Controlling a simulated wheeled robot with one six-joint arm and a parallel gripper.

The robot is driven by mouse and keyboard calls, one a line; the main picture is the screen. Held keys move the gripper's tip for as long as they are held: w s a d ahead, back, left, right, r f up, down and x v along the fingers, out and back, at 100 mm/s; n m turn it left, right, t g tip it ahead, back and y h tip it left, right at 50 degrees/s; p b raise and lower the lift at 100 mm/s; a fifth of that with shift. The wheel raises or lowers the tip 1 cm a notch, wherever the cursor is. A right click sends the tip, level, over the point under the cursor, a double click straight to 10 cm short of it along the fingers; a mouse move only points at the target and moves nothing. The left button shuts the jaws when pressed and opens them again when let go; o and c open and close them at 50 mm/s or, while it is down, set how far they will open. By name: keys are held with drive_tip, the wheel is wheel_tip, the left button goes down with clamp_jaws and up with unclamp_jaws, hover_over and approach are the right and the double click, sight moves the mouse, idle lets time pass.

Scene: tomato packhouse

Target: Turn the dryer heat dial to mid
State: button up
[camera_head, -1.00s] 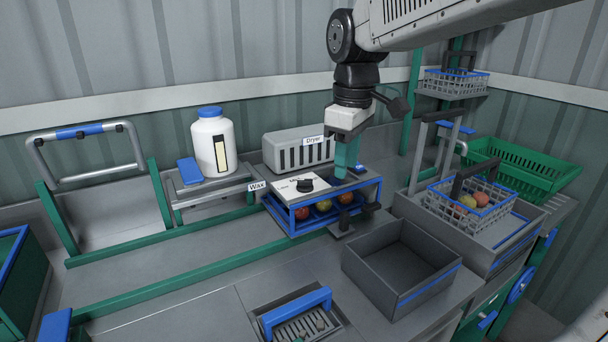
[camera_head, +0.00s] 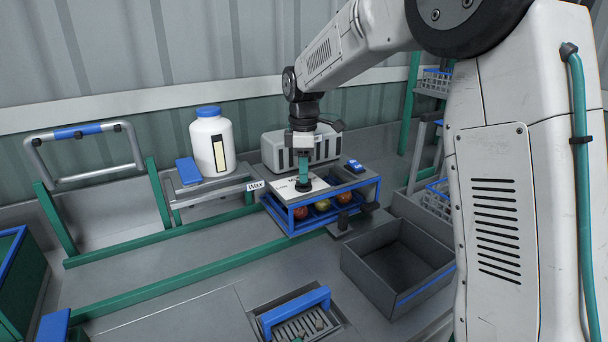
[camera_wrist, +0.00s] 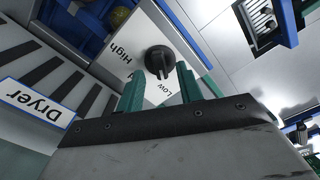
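The dark heat dial (camera_head: 304,187) sits on a white panel on top of the blue-framed dryer unit (camera_head: 374,190). In the wrist view the dial (camera_wrist: 158,61) shows whole, with "High" and "Low" printed beside it; another marking is partly hidden by a finger. I cannot tell clearly which marking the dial points at. My gripper (camera_head: 303,179) points down just over the dial. In the wrist view my gripper (camera_wrist: 160,75) has its two green fingers apart with nothing between them; the dial lies just beyond the tips.
A grey vented box (camera_head: 272,149) stands behind the panel; its "Dryer" label (camera_wrist: 37,100) shows in the wrist view. Tomatoes (camera_head: 322,205) sit inside the blue frame. A white bottle (camera_head: 212,147) is at the left, an empty grey bin (camera_head: 385,287) in front at the right.

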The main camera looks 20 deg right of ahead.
drive_tip(key=shift+f, duration=0.95)
clamp_jaws()
drive_tip(key=shift+m, duration=0.4)
drive_tip(key=m, duration=0.4)
drive_tip(key=shift+m, duration=0.4)
drive_tip(key=m, duration=0.6)
drive_tip(key=shift+r, duration=0.1)
